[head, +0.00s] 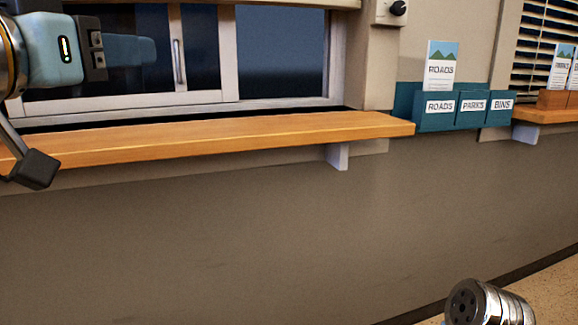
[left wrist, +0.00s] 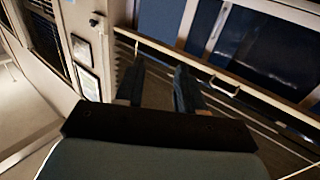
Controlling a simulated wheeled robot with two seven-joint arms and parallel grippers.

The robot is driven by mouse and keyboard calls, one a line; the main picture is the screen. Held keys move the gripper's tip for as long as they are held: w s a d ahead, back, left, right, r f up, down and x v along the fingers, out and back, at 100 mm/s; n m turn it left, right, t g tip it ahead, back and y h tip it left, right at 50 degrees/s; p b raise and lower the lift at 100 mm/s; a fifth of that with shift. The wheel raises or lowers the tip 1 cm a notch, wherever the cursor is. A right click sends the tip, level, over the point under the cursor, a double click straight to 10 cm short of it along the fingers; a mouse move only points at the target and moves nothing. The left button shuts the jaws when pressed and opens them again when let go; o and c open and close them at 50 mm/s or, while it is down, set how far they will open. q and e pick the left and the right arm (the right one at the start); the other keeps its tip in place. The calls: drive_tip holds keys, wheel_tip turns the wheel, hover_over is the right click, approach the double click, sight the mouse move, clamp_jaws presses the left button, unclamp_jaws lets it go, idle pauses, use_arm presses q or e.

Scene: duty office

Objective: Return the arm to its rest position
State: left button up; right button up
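My left gripper (head: 99,49) is at the upper left of the head view, in front of the window and above the wooden counter. It has a teal body and a dark front with two short fingers. In the left wrist view, the two dark fingers of my left gripper (left wrist: 157,72) stand apart with nothing between them, so it is open and empty. A dark block on a bracket of my left arm hangs below it, over the counter's edge. My right gripper is not in view; a silver jointed part at the lower right appears to be mine.
A wooden counter (head: 230,138) runs below the sliding window (head: 280,55). Teal holders labelled ROADS (head: 438,110), PARKS (head: 473,106) and BINS (head: 502,105) sit right of it; a ROADS leaflet (head: 440,70) stands in one. The wall below is bare. Framed pictures (left wrist: 82,50) hang in the wrist view.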

use_arm(q)
drive_tip(key=w+d+f+g, duration=0.3)
drive_tip(key=w+d+f, duration=0.2)
drive_tip(key=w+f, duration=0.75)
drive_tip(key=w+d+f+g, duration=0.35)
drive_tip(key=w+f, duration=0.35)
drive_tip(key=f, duration=1)
wheel_tip(320, 180, down, 15)
drive_tip(key=w+d+g, duration=0.1)
drive_tip(key=w+g, duration=0.1)
drive_tip(key=s+a+f+n+g, duration=0.15)
drive_tip(key=s+f, duration=0.35)
drive_tip(key=f, duration=0.9)
drive_tip(key=s+f+n+g, duration=0.1)
drive_tip(key=s+f+g, duration=0.25)
drive_tip(key=f, duration=0.95)
drive_tip(key=s+a+f+n+g, duration=0.2)
drive_tip(key=s+f+g, duration=0.1)
drive_tip(key=s+f, duration=1.1)
drive_tip(key=s, duration=0.3)
drive_tip(key=shift+s+y, duration=0.25)
drive_tip(key=shift+y, duration=0.15)
drive_tip(key=shift+r, duration=0.1)
